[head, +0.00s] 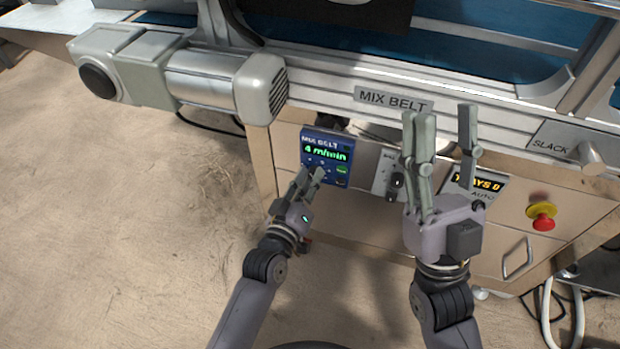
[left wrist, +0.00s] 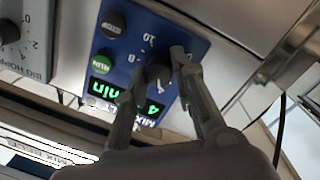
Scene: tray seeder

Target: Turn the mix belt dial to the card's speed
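The blue mix belt panel (head: 343,178) has a green display (head: 325,153) reading "4 m/min". In the left wrist view the panel (left wrist: 122,48) appears upside down, with the black dial (left wrist: 158,72) and scale numbers around it. My left gripper (head: 314,176) is at the panel's lower part. In the left wrist view its fingers (left wrist: 158,66) are closed in on both sides of the dial and seem to touch it. In the head view the gripper hides the dial. My right gripper (head: 440,115) is open and empty in front of the panels. I see no readable speed card.
A "MIX BELT" sign (head: 393,100) is on the rail above. Right of the blue panel are a grey panel (head: 384,172), a "TRAYS 0" display (head: 477,184) and a red stop button (head: 543,222). A grey motor (head: 205,75) sticks out at the upper left.

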